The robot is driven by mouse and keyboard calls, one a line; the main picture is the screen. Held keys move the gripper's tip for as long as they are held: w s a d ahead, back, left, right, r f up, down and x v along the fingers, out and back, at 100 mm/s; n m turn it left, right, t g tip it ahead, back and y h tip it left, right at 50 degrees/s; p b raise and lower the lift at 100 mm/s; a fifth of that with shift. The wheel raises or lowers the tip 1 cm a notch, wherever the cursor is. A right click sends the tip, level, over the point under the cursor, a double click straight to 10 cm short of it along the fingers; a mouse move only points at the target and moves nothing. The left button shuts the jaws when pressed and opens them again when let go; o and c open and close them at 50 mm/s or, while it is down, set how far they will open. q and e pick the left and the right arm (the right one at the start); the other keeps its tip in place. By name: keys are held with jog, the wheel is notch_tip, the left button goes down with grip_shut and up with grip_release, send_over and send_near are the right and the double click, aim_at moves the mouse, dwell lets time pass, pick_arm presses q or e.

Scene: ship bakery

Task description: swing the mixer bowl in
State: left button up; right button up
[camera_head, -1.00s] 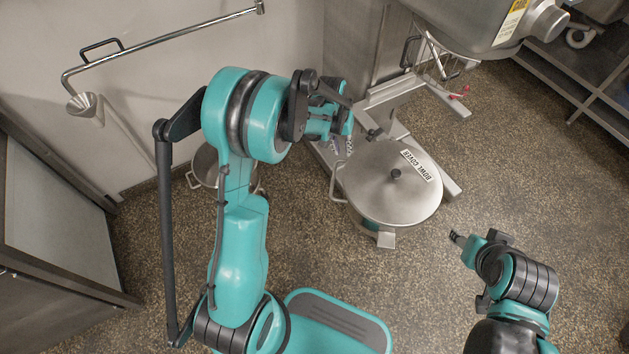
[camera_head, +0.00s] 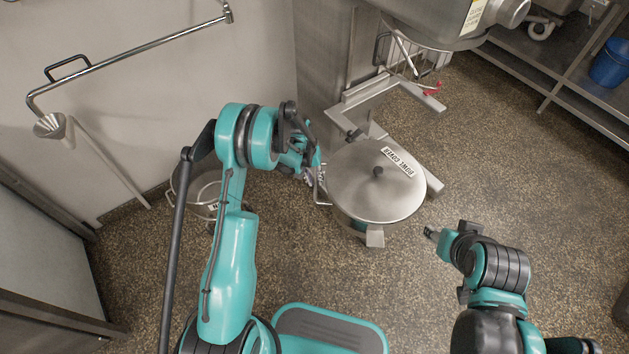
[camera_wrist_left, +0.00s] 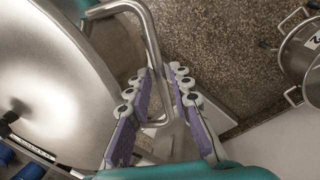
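The steel mixer bowl (camera_head: 350,222) stands low in front of the mixer with a round lid marked BOWL COVER (camera_head: 360,195) on it. Its bent bar handle (camera_head: 320,190) sticks out at the left side. In the left wrist view the handle (camera_wrist_left: 152,45) runs down between the two fingers of my left gripper (camera_wrist_left: 157,100), with a gap showing beside it. My left gripper (camera_head: 312,178) is open around the handle. The lid (camera_wrist_left: 45,80) fills the left of that view. My right gripper (camera_head: 432,233) is apart from the bowl, lower right of it; its fingers are too small to judge.
The mixer head (camera_head: 430,20) overhangs behind the bowl, with the bowl support arms (camera_head: 365,95) below. A steel pot (camera_head: 200,190) stands on the floor left of my left arm. A wall rail (camera_head: 140,48) is at left. Shelving (camera_head: 560,90) with a blue bucket (camera_head: 609,65) is at right.

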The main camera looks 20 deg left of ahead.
pick_arm(q)
jog(key=shift+c, duration=0.2)
grip_shut()
jog(key=shift+d, duration=0.1)
